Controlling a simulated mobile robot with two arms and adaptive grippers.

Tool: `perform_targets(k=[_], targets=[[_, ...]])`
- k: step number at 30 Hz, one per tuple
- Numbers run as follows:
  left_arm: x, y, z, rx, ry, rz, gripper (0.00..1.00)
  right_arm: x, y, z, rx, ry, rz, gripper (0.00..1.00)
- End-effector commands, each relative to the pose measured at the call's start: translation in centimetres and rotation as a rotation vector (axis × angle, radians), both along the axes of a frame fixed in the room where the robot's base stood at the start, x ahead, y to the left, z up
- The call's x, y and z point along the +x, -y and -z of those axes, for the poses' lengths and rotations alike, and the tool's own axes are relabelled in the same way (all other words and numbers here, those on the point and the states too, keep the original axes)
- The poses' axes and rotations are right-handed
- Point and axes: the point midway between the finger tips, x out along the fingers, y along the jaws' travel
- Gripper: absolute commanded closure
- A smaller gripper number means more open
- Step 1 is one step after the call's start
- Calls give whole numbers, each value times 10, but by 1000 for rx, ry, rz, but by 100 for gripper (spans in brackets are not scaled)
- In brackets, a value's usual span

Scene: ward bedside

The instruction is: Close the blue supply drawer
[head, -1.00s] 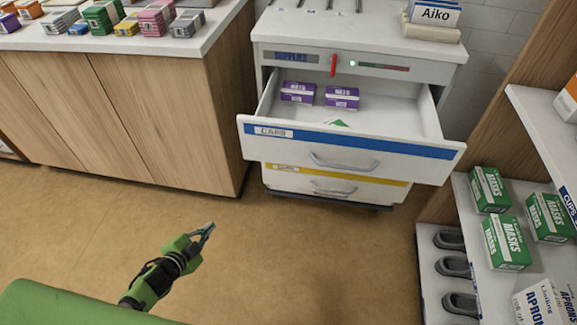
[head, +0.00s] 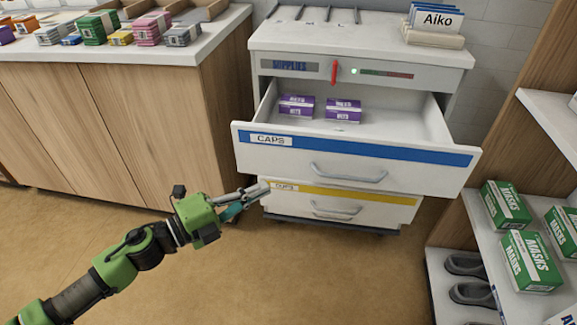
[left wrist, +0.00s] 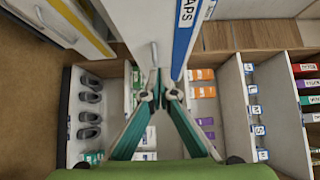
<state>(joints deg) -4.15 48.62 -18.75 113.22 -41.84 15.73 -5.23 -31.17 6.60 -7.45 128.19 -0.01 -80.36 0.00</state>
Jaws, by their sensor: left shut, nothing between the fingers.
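The blue supply drawer (head: 408,155) stands pulled out from the white cabinet, with a blue strip, a CAPS label and a grey handle (head: 348,175). Two purple boxes (head: 297,106) (head: 343,110) lie inside it. My left gripper (head: 264,188) is shut and empty, in front of the cabinet, low at the left end of the drawer front and seemingly apart from it. In the left wrist view, its fingertips (left wrist: 161,90) meet below the drawer's blue strip (left wrist: 184,38). My right gripper is not in view.
Below is a yellow-striped drawer (head: 392,203). A wooden counter (head: 130,115) with boxes stands at left. A shelf unit (head: 470,215) with green mask boxes (head: 532,262) and grey shoes stands at right. The floor in front is clear.

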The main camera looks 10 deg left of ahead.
Motion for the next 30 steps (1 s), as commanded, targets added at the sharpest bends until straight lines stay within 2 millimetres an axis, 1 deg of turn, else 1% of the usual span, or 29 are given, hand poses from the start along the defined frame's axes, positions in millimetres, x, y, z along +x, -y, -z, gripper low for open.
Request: perform_targets(k=[1, 14, 15, 17, 20, 24, 30], targets=[[6, 6, -3, -3, 3, 0, 100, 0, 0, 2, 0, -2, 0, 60], [53, 52, -2, -3, 1, -1, 100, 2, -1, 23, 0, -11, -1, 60], [59, 53, -1, -2, 2, -2, 100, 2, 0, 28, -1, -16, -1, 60], [68, 52, 0, -1, 2, -4, 100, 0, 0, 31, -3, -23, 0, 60], [79, 52, 1, -2, -1, -2, 100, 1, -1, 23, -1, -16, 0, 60], [89, 52, 1, -3, -1, -2, 100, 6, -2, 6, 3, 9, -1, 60], [92, 52, 1, -3, -3, -2, 100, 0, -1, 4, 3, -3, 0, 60]])
